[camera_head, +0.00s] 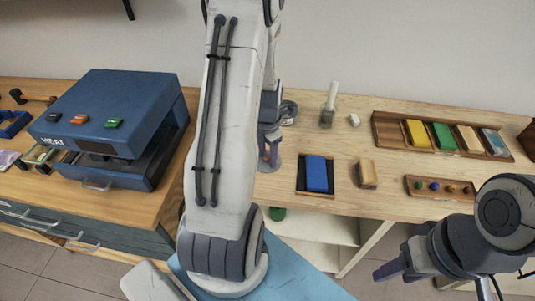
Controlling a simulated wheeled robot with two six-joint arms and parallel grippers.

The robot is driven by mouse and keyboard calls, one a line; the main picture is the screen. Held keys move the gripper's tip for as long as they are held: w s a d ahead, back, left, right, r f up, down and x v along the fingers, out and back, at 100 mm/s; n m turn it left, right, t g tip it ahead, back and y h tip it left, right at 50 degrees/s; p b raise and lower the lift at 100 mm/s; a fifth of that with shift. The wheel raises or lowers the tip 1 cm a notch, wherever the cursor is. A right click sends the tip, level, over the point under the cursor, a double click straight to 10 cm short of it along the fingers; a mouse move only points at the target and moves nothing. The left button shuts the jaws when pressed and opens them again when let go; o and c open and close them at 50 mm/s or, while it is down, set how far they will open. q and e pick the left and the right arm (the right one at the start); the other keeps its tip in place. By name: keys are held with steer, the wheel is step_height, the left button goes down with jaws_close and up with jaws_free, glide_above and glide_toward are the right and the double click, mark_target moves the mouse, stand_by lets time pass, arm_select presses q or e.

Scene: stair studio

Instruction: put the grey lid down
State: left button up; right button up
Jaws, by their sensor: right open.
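A round grey lid (270,165) shows just right of my large white arm link, at the left part of the right-hand wooden bench. My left gripper (268,153) points down over it, with its fingertips closed on the lid's upper middle. The link hides the lid's left side, and I cannot tell how far the lid is above the bench top. My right gripper (388,272) is open and empty at the lower right, in front of the bench and apart from everything on it.
A round metal-and-glass piece (289,112) stands behind the lid. A blue block in a dark tray (316,190), a wooden block (367,174), a white-handled tool (329,105) and a rack of coloured blocks (388,132) share the bench. A blue press (120,115) stands left.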

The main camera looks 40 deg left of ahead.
mark_target(267, 157)
arm_select(q)
step_height(267, 157, up, 12)
steer(key=shift+r, duration=0.15)
stand_by(0.4)
steer(key=s+d+r+m, duration=0.1)
steer(key=d+r+m, duration=0.1)
steer(key=d+m, duration=0.75)
steer(key=s+d+r+m, duration=0.1)
steer(key=d+r+m, duration=0.1)
steer(key=d+m, duration=0.75)
steer(key=s+d+m+h, duration=0.1)
steer(key=s+d+m, duration=1.1)
steer(key=m, duration=0.9)
steer(key=shift+s+r+m, duration=0.25)
steer(key=shift+s+m, duration=0.15)
steer(key=shift+s, duration=0.7)
